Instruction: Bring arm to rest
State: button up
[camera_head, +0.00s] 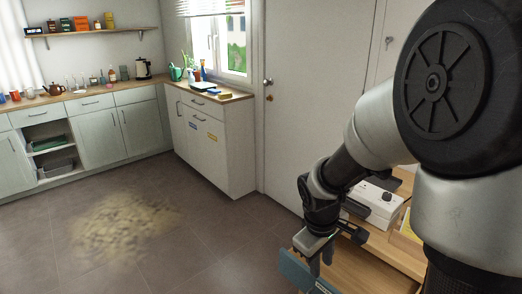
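My arm comes in from the right side of the picture and reaches down toward the lower middle. My gripper (329,250) is at its end, low over a wooden piece of furniture (372,268) with a blue-grey front panel (298,273). The gripper is right by the top edge of that panel; I cannot tell whether it touches it. The fingers are small and dark here, and I cannot tell whether they are open or shut. The arm hides much of the furniture behind it.
A white device (374,203) stands on the wooden furniture behind my gripper. A closed door (310,110) is behind. Kitchen cabinets (100,135) with a cluttered worktop line the left, and a cabinet (212,150) stands under the window. The tiled floor is open, with a yellowish patch (125,225).

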jog(key=s+a+r+m+t+y, duration=0.3)
jog(key=s+r+m, duration=0.4)
jog(key=s+r, duration=0.9)
notch_tip(320, 180, up, 20)
jog(key=w+t+h+p, duration=0.1)
jog(key=p, duration=1.7)
jog(key=shift+w+a, duration=0.25)
jog(key=shift+w, duration=0.05)
